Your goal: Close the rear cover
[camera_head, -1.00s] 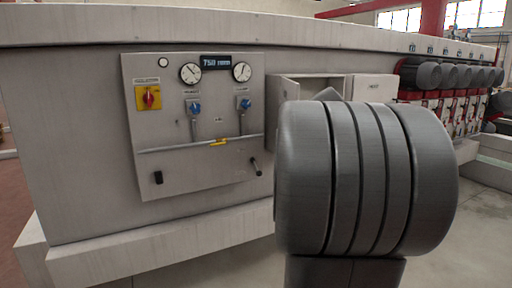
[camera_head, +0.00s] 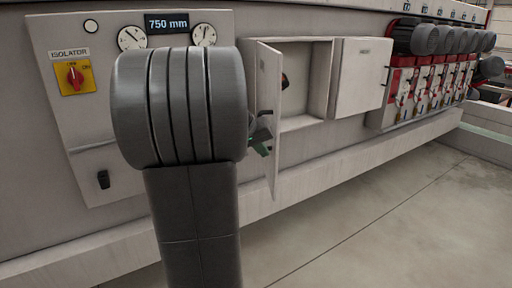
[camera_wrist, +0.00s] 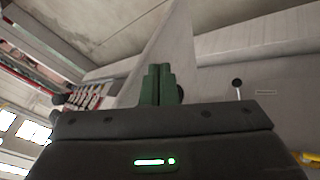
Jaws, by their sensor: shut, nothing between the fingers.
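A pale cover panel (camera_head: 264,72) stands swung out at the left side of an open recess (camera_head: 305,82) in the machine's side. My gripper (camera_head: 260,150), with green fingers, is beside this panel in the head view, partly hidden by my grey arm. In the wrist view my gripper (camera_wrist: 158,84) has its two green fingers together with nothing between them. A pale panel (camera_wrist: 166,45) rises right behind the fingertips there. I cannot tell if they touch it. A second pale panel (camera_head: 361,78) is to the right of the recess.
A control panel (camera_head: 60,130) with gauges and a red isolator switch (camera_head: 76,75) is on the left. Several dark motors (camera_head: 425,40) stick out on the right. A ledge (camera_head: 330,180) runs along the machine's base. The floor (camera_head: 400,220) in front is clear.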

